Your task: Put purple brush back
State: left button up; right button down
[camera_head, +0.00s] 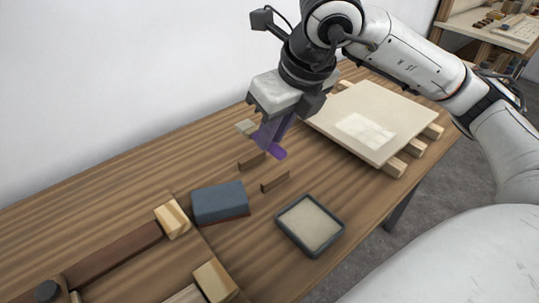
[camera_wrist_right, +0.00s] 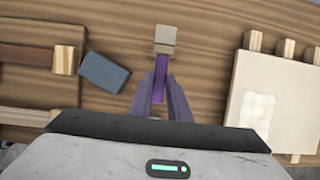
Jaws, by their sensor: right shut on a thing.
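The purple brush (camera_wrist_right: 159,80) is in my right gripper (camera_wrist_right: 161,92), its purple handle between the two fingers. Its pale beige head (camera_wrist_right: 165,40) points away from the gripper in the right wrist view. In the head view the brush's purple handle (camera_head: 277,152) shows below my right gripper (camera_head: 272,136), with the pale head (camera_head: 245,127) to the left. The brush appears to be above the table, near two short brown strips (camera_head: 251,161) (camera_head: 275,182). My left gripper is not in view.
A blue-grey block (camera_head: 220,203) and a shallow dark-rimmed tray (camera_head: 281,228) are on the wooden table. A pale board (camera_head: 345,98) rests on wooden battens at the right. Wooden beams and blocks (camera_head: 172,219) are at the lower left. The table's back left is clear.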

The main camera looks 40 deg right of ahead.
aim_at(272, 156)
jog(key=shift+f, duration=0.8)
notch_tip(272, 156, down, 3)
jog(key=shift+f, duration=0.2)
jog(key=shift+f+b, duration=0.5)
jog(key=shift+b, duration=0.4)
jog(key=c, duration=1.7)
grip_release()
jog(key=shift+o, duration=0.2)
jog(key=shift+r, duration=0.15)
